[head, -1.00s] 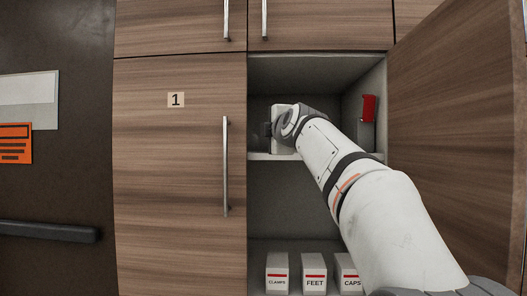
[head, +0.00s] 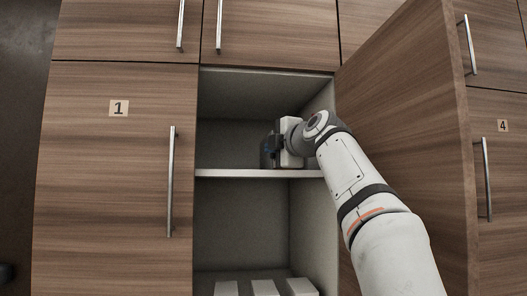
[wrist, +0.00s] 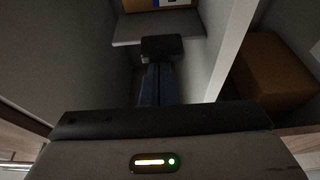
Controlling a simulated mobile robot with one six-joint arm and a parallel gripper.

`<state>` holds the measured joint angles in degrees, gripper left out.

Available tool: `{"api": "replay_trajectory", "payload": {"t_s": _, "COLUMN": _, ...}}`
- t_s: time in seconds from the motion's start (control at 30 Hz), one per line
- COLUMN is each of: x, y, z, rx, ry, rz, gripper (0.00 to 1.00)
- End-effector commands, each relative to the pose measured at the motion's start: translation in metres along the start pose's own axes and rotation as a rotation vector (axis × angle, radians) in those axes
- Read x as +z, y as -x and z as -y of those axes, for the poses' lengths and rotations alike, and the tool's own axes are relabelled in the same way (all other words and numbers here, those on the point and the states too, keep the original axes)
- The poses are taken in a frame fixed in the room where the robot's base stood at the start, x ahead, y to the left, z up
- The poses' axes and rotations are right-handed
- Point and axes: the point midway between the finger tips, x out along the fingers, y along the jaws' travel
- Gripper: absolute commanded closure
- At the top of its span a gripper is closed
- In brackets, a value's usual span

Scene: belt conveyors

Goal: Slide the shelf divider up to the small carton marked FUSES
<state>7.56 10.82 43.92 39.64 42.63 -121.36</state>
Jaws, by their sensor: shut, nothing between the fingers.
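My gripper (head: 268,151) is inside the upper compartment of the open cupboard, just above its shelf board (head: 240,173). Its fingers (wrist: 160,85) are shut with nothing between them. In the wrist view a grey panel (wrist: 126,30) lies just beyond the fingertips; I cannot tell whether it is the divider, or whether it is touched. A brown box (wrist: 140,5) with a blue and white label shows at the top edge of the wrist view. No FUSES marking is readable in any current view.
The open wooden door (head: 405,130) stands close to the right of my arm. Several white cartons (head: 263,289) stand on the lower shelf. Another brown box (wrist: 270,70) shows at right in the wrist view. The upper compartment's left part looks clear.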

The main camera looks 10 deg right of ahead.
Motion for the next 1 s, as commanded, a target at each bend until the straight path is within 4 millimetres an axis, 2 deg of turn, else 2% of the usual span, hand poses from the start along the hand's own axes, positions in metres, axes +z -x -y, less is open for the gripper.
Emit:
{"api": "replay_trajectory", "payload": {"t_s": 0.47, "x": -0.006, "y": 0.002, "z": 0.001, "rx": 0.002, "ry": 0.003, "rz": -0.008, "gripper": 1.0}}
{"api": "replay_trajectory", "payload": {"t_s": 0.8, "x": -0.008, "y": 0.056, "z": 0.003, "rx": 0.002, "ry": 0.003, "rz": -0.008, "gripper": 1.0}}
{"api": "replay_trajectory", "payload": {"t_s": 1.0, "x": -0.009, "y": 0.073, "z": 0.001, "rx": 0.001, "ry": 0.004, "rz": -0.01, "gripper": 1.0}}
